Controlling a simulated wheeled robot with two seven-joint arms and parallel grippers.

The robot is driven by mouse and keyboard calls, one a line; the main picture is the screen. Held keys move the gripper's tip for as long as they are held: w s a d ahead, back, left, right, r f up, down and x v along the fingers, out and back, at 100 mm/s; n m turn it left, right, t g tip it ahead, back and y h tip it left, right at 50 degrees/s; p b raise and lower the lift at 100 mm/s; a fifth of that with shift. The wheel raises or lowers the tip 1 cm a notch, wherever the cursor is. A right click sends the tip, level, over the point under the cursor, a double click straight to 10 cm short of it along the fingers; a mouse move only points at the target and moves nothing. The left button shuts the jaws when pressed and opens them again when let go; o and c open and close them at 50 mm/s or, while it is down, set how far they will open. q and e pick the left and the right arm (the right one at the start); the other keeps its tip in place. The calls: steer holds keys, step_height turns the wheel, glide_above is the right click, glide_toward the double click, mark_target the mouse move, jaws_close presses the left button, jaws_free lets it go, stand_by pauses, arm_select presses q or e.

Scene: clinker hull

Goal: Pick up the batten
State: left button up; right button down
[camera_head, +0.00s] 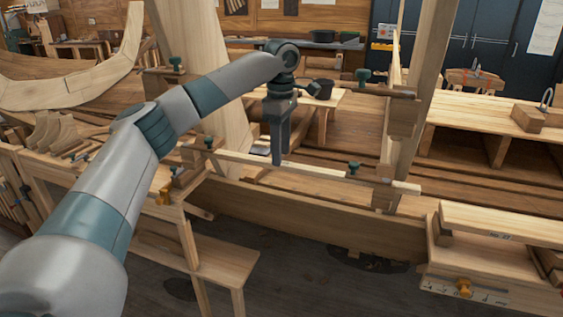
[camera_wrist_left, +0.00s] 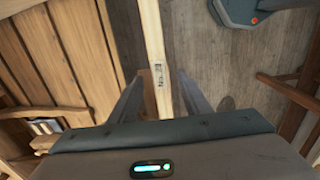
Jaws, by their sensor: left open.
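The batten (camera_head: 318,170) is a long, thin, pale wooden strip. In the head view it runs roughly level along the side of the hull, with green-handled clamps near it. In the left wrist view the batten (camera_wrist_left: 151,30) runs from the top edge down to the gripper and carries a small dark printed mark. My right gripper is out of view.
Green-handled clamps (camera_head: 353,168) stand close to the batten. An upright wooden post (camera_head: 428,80) rises to the right of the gripper. A low wooden bench (camera_head: 222,262) stands at front left. A plank stack (camera_head: 500,222) stands at front right.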

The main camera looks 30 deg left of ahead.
arm_select(q)
steer(key=shift+f, duration=1.25)
steer(key=shift+d, duration=0.1)
jaws_close()
